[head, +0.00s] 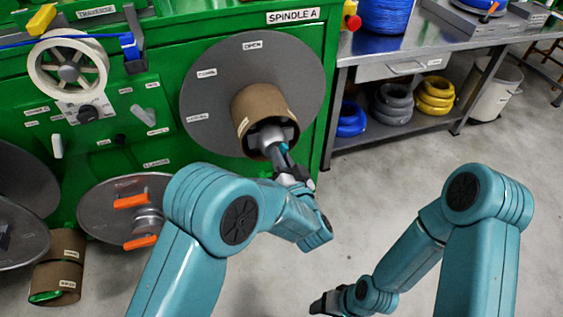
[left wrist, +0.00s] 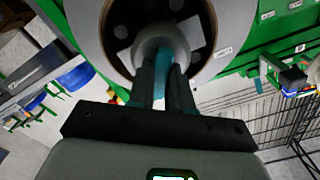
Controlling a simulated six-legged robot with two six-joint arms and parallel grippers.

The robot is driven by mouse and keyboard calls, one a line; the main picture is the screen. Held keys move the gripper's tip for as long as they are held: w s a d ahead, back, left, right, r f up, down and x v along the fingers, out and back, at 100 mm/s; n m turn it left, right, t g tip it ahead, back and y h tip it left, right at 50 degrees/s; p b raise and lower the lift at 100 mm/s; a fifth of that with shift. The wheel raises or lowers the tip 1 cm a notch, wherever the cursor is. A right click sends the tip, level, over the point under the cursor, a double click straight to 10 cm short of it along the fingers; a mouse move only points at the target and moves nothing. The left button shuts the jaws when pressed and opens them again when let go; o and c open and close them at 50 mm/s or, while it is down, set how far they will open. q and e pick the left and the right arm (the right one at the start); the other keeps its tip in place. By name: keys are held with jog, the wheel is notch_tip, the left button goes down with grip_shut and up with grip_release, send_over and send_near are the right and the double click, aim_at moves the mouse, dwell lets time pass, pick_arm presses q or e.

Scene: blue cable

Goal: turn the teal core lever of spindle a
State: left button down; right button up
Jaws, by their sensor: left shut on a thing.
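Spindle A is a grey round flange (head: 215,95) on the green machine, with a brown cardboard core (head: 262,105) sticking out of its middle. The teal core lever (head: 284,148) shows as a small teal bit at the core's open end. My left gripper (head: 286,158) reaches the core's mouth. In the left wrist view, the teal lever (left wrist: 161,78) stands between the two dark fingers of my left gripper (left wrist: 162,85), which are shut on it. It lies in front of the grey hub (left wrist: 160,42) inside the core. My right gripper (head: 322,304) is low in the head view, small and dark, away from the machine.
A metal bench (head: 420,42) with several coils on its lower shelf stands right of the machine. A lower spindle with orange handles (head: 132,201) and a brown core on the floor (head: 66,250) are at the left. The floor (head: 395,180) between is clear.

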pick_arm(q)
jog(key=shift+a+r+n+b, duration=0.1)
jog(key=shift+n+b, duration=1.1)
jog(key=shift+n, duration=0.6)
jog(key=shift+a+n+b, duration=0.1)
jog(key=shift+n+b, duration=1.05)
jog(key=shift+n, duration=0.65)
jog(key=c, duration=1)
grip_release()
jog(key=shift+c, duration=0.2)
